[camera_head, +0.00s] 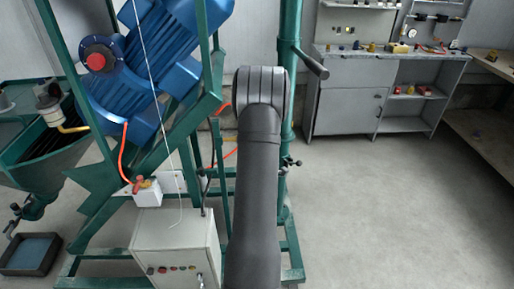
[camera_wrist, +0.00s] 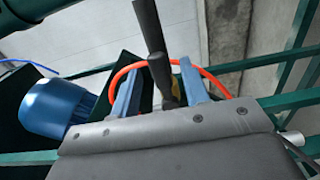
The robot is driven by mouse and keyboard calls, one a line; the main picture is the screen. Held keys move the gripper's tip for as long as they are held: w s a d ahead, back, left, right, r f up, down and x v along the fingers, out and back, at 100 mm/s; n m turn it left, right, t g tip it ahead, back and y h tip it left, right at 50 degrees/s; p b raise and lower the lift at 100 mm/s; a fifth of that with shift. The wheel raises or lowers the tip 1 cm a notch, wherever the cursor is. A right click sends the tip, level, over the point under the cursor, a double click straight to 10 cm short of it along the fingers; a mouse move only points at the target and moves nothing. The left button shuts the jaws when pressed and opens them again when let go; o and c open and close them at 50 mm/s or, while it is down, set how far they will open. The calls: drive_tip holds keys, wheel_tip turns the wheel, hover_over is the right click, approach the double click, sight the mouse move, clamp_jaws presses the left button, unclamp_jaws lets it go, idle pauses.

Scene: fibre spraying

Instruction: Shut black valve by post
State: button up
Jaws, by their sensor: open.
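My gripper (camera_wrist: 160,70) shows in the wrist view with its two blue-grey fingers apart. A dark bar with a thicker end (camera_wrist: 159,72) shows between the fingers, and I cannot tell its depth or whether it touches them. It may be the black valve's handle. In the head view my dark arm hides my gripper. The green post (camera_head: 288,100) stands upright just behind and right of the arm. A small black valve-like fitting (camera_head: 291,162) sits beside the post, low down. A dark lever (camera_head: 311,63) sticks out from the post higher up.
A blue motor (camera_head: 160,55) on a green frame, a green hopper (camera_head: 50,155) and a grey control box (camera_head: 175,245) stand left. An orange hose (camera_wrist: 209,75) arches behind my fingers. A grey workbench (camera_head: 347,103) stands back right. The floor at right is clear.

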clamp_jaws()
drive_tip(key=shift+r, duration=0.1)
idle(0.3)
drive_tip(key=a+r+n, duration=0.5)
drive_tip(key=n, duration=1.1)
drive_tip(key=shift+r, duration=0.3)
drive_tip(key=shift+a+n, duration=0.1)
drive_tip(key=shift+n, duration=0.2)
